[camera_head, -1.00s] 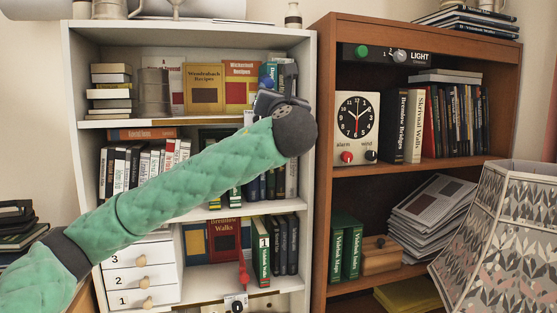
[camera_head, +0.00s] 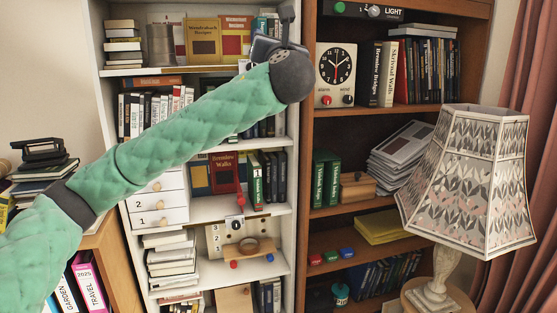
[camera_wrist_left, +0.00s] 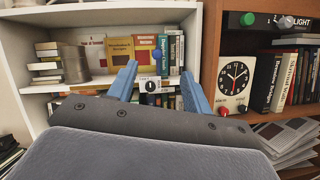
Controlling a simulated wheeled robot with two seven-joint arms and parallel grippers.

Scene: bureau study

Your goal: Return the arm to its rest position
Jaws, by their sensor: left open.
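My left arm comes in from the left in green padded sleeves and reaches up to the right across the white bookcase (camera_head: 290,185). My left gripper (camera_head: 275,38) is small in the head view, in front of the upper shelf, partly hidden by its dark wrist. In the left wrist view the gripper (camera_wrist_left: 158,68) shows two blue fingers spread apart with nothing between them. Beyond the gap, a blue ball (camera_wrist_left: 157,55) and a white plate with a black knob (camera_wrist_left: 150,87) show at the shelf. My right gripper is in neither view.
A brown bookcase (camera_head: 306,150) stands to the right with a clock (camera_head: 335,75), books and a LIGHT panel (camera_head: 355,11). A patterned lamp (camera_head: 470,180) stands at the front right. Books (camera_head: 45,165) are piled at the left on a wooden cabinet (camera_head: 108,262).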

